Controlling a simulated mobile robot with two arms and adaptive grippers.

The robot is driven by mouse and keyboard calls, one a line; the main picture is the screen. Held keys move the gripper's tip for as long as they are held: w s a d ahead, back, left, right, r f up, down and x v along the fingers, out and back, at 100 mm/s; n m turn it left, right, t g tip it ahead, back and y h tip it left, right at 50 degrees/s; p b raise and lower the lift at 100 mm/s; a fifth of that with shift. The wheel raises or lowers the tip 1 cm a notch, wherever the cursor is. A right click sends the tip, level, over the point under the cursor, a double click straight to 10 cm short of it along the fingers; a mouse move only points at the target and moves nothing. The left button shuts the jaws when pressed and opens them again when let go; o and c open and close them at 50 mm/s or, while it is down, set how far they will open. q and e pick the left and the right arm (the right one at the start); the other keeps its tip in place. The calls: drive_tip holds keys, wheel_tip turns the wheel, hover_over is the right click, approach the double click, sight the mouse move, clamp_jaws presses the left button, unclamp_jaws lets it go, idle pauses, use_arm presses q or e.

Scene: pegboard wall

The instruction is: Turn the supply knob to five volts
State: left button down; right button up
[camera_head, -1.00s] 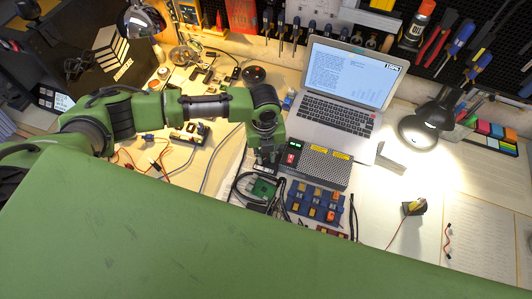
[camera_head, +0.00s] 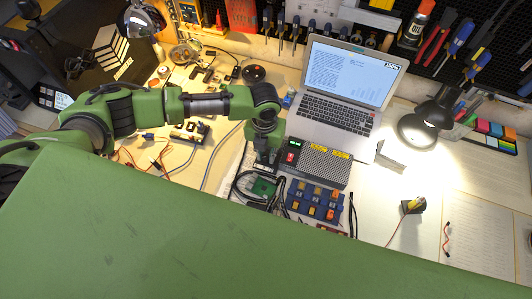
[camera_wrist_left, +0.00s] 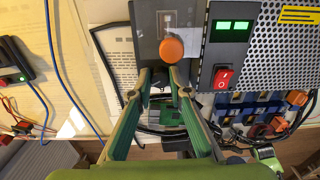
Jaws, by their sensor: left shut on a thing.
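The power supply (camera_head: 326,167) is a grey perforated box in front of the laptop. In the left wrist view its dark front panel has a green two-part display (camera_wrist_left: 233,25), too small to read, and a red rocker switch (camera_wrist_left: 223,78). The orange supply knob (camera_wrist_left: 172,48) sits left of the switch. My left gripper (camera_wrist_left: 162,74) is shut on the knob, its green fingers reaching up to it from below; the exact contact is hard to see. In the head view my left gripper (camera_head: 267,161) stands at the supply's left end and hides the knob. My right gripper is not in view.
The open laptop (camera_head: 336,108) stands behind the supply. A blue parts tray (camera_head: 314,200) and a green circuit board (camera_head: 264,187) with black cables lie in front. A lit desk lamp (camera_head: 420,128) stands to the right, with paper-covered desk around it.

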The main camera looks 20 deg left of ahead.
sight(265, 157)
use_arm(q)
drive_tip(key=c, duration=2.2)
unclamp_jaws()
drive_tip(key=shift+o, duration=0.2)
wheel_tip(265, 157, up, 12)
drive_tip(key=shift+a, duration=0.1)
